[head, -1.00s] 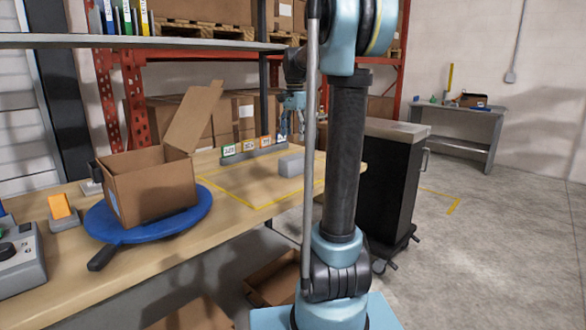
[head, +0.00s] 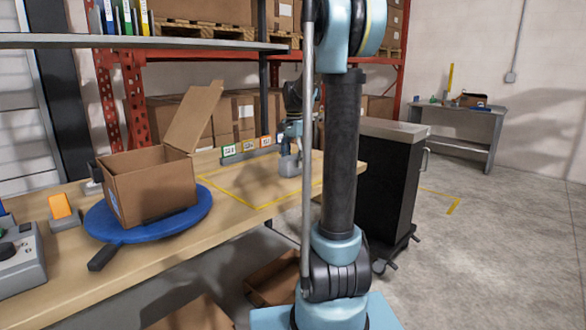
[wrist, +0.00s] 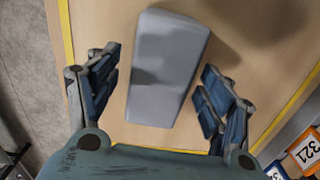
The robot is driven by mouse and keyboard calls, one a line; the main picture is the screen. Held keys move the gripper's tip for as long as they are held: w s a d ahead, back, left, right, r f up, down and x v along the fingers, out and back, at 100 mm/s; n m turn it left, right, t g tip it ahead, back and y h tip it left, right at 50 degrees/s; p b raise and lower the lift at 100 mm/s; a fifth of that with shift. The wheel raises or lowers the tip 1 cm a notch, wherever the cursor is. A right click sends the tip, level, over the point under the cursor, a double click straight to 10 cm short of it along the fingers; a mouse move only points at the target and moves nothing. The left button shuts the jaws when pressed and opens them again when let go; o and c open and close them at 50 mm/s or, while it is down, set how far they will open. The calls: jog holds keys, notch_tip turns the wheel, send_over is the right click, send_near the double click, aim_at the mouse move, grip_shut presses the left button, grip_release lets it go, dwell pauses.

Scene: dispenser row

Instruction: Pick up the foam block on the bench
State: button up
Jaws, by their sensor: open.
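The foam block (wrist: 168,65) is a grey rectangular block lying on the wooden bench, inside a yellow-taped outline. In the wrist view it lies between the two blue fingers of my gripper (wrist: 160,92), which are open with a gap on each side. In the head view my gripper (head: 290,150) is over the block (head: 288,168), partly covering it. The head view does not show clearly how far the fingertips are above the bench.
Numbered tags (head: 247,146) stand in a row behind the block. An open cardboard box (head: 152,190) sits on a blue turntable (head: 190,220) at the left. A dark cabinet (head: 388,185) stands right of the bench (head: 235,222). A shelf (head: 150,42) spans above the bench's left part.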

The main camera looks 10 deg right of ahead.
jog(key=c, duration=0.9)
